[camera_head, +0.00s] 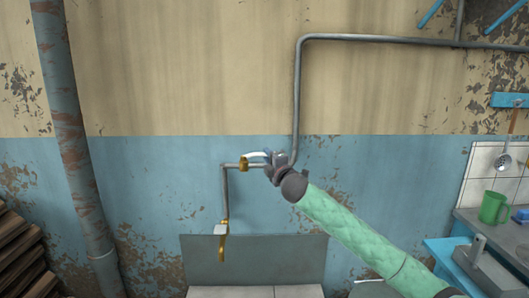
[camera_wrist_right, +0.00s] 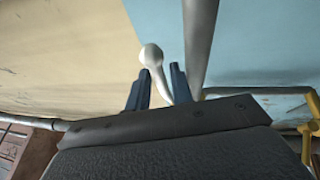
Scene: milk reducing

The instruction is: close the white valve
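The white valve handle (camera_head: 257,154) sits on a brass valve body (camera_head: 244,164) on the thin grey wall pipe. It lies nearly level and points right, toward my gripper. My right gripper (camera_head: 268,155) is at the handle's free end. In the right wrist view, the rounded white handle end (camera_wrist_right: 151,54) shows just beyond the two dark fingers (camera_wrist_right: 160,78). The handle runs down between the fingers, which stand apart with a narrow gap. The wrist hides the handle's lower part in that view. My left gripper is not in view.
A vertical grey pipe (camera_head: 297,95) rises right behind my right gripper. A brass tap (camera_head: 222,245) hangs lower left over a grey panel (camera_head: 252,262). A thick rusty pipe (camera_head: 69,135) stands at left. A green mug (camera_head: 493,208) stands on the counter at right.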

